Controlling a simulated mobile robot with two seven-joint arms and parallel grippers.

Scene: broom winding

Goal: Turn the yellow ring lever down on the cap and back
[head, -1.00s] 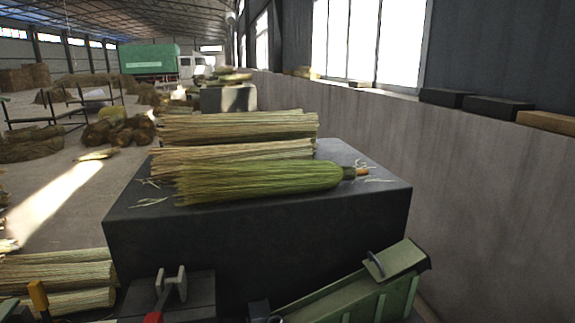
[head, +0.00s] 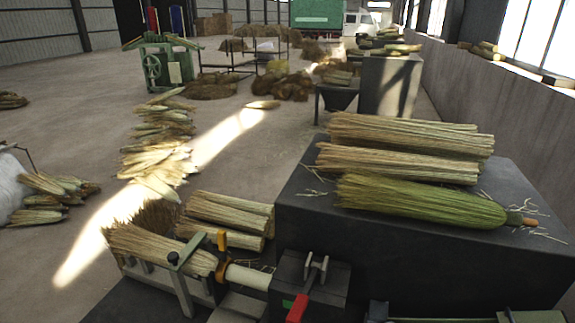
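The yellow ring lever (head: 222,241) shows in the head view at the lower middle left. Its yellow handle stands upright above an orange-yellow ring at the end of a pale cylinder (head: 248,277), which may be the cap. A straw bundle (head: 160,244) lies in a metal frame just left of the ring. The cylinder runs right toward a dark box (head: 290,275) with a metal fork and a red handle (head: 297,308). Neither of my grippers is in view.
A dark block (head: 420,265) at right carries straw bundles (head: 400,135) and a green broom head (head: 425,203). More straw bundles (head: 228,219) lie behind the frame. Husk piles (head: 155,140) lie on the floor at left. A concrete wall (head: 500,110) bounds the right.

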